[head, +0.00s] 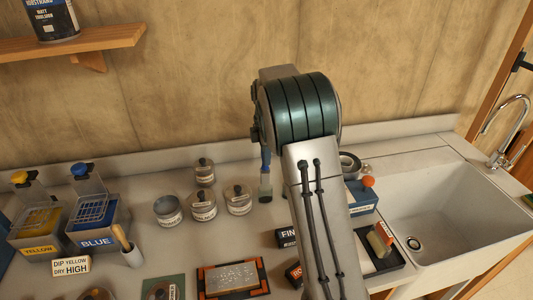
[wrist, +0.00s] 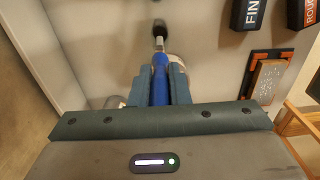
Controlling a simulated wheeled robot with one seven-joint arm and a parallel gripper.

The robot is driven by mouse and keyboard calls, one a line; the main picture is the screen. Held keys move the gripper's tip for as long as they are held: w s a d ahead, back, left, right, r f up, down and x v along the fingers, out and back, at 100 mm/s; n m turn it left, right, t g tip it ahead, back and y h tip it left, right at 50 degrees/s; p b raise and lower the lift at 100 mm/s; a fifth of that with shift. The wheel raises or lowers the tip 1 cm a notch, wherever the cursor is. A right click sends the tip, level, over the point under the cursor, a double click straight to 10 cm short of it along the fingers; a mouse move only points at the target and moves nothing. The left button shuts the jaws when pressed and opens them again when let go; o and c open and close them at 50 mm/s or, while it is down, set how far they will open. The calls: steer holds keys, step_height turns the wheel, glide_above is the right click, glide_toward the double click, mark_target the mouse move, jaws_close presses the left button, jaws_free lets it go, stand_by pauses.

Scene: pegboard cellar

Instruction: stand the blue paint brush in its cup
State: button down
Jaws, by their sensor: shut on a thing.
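My gripper (wrist: 160,84) is shut on the blue handle of the paint brush (wrist: 159,66) in the wrist view. The brush's metal ferrule and dark tip point away from the gripper. Whether the bristles touch the counter is unclear. An open grey tin (head: 168,211) stands left of the brush. I cannot tell which container is the brush's cup.
Several lidded tins (head: 238,201) stand near the brush. A blue-labelled dip tank (head: 97,238) and a yellow one (head: 40,248) are at the left, by a sign (head: 71,267). Labelled blocks (head: 286,238) and an orange-framed plate (head: 233,278) lie in front. A sink (head: 440,215) is right.

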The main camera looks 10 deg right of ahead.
mark_target(266, 168)
steer(key=shift+f+b, duration=2.05)
steer(key=shift+f, duration=1.35)
steer(key=c, duration=1.3)
jaws_free()
steer(key=shift+r, duration=0.15)
step_height(266, 168, up, 13)
steer(key=shift+b, duration=0.6)
steer(key=shift+r, duration=0.3)
